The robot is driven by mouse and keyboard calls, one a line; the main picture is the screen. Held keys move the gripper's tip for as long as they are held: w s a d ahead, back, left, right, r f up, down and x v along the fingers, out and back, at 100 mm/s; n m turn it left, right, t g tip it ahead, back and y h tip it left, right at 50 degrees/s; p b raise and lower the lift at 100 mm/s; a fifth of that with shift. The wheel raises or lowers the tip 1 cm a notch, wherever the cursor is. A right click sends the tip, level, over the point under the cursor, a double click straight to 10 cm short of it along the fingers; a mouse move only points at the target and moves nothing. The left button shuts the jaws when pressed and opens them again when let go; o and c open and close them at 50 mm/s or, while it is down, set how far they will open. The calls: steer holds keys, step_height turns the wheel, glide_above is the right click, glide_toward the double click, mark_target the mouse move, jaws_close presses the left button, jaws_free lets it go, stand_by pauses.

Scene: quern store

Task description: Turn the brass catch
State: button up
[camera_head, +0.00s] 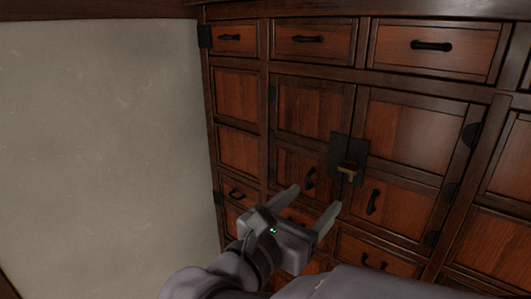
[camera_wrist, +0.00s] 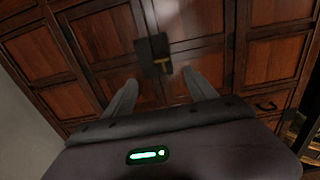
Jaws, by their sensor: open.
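The brass catch (camera_head: 347,170) is a small T-shaped piece on a dark metal plate (camera_head: 339,152), where the two cabinet doors meet. In the wrist view the brass catch (camera_wrist: 162,64) shows ahead, between and beyond my fingertips, on the dark plate (camera_wrist: 152,47). My gripper (camera_head: 317,198) is open and empty, below and to the left of the catch in the head view. In the wrist view my gripper (camera_wrist: 160,84) has its two fingers spread apart. The fingers look clear of the catch; the exact gap is hard to tell.
The wooden cabinet has drawers with dark handles (camera_head: 431,46) along the top and more drawers below. The left door (camera_head: 313,110) and right door (camera_head: 403,130) look shut, each with a dark handle. A bare plaster wall (camera_head: 100,150) fills the left side.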

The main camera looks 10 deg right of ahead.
mark_target(347, 169)
steer(key=p+x, duration=0.1)
steer(key=x, duration=1.4)
steer(key=shift+d+f, duration=0.1)
steer(key=shift+d, duration=0.15)
steer(key=c, duration=1.4)
